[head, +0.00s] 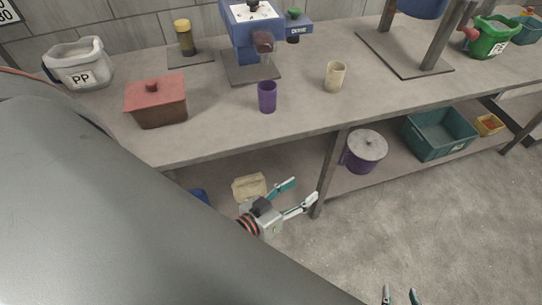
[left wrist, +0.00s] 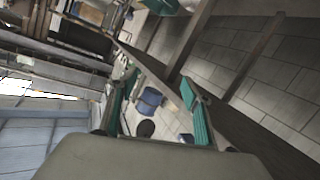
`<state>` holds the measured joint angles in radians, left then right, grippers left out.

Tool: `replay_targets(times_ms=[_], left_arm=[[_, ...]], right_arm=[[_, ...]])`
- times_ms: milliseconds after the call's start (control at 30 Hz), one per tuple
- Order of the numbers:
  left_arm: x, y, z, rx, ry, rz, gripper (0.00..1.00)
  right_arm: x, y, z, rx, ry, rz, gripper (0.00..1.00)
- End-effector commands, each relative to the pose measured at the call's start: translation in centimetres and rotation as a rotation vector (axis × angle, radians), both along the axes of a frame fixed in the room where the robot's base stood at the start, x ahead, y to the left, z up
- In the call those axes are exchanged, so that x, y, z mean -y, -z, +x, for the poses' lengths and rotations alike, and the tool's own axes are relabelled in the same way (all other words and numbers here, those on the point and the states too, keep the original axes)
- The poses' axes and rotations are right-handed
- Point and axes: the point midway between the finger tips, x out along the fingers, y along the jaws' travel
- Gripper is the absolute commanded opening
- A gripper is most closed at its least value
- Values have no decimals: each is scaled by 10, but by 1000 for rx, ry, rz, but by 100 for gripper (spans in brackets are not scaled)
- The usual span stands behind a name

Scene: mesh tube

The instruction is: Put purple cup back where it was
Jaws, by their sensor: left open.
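The purple cup (head: 267,97) stands upright on the grey workbench (head: 215,120), near its front edge, below the blue machine. My left gripper (head: 303,192) is open and empty. In the head view it is in front of the bench and below the cup, apart from it. Its two teal-padded fingers, spread apart, also show in the left wrist view (left wrist: 160,90). I cannot make out the purple cup there. Only the fingertips of my right gripper (head: 400,295) show at the bottom edge; they are apart with nothing between them.
A blue machine (head: 243,35) stands behind the cup, with a beige cup (head: 335,76) to the right. A red lidded box (head: 157,101) and white PP container (head: 80,65) are left. The lower shelf holds a purple pot (head: 366,148) and teal crate (head: 440,134).

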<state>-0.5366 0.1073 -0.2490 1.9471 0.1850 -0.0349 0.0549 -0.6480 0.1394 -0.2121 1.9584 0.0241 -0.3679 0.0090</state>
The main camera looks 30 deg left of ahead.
Motion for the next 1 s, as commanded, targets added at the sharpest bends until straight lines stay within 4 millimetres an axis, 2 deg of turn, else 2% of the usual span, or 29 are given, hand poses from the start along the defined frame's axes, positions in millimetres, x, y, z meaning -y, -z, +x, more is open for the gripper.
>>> replay_targets(times_ms=[33,100,200,267,400,1000], left_arm=[[-7,29,-20,-73,30,118,50],[-18,60,-43,-155,66,257,50],[-32,87,-66,-233,102,389,50],[-37,96,-74,-259,113,433,50],[-41,101,-79,-278,122,464,50],[-40,101,-78,-275,120,458,50]], right_arm=[[0,0,0,0,0,0,40],[0,0,0,0,0,0,40],[0,-1,0,2,0,1,40],[0,-1,0,3,0,1,40],[0,-3,1,5,-1,2,40],[0,-2,1,5,-1,2,40]])
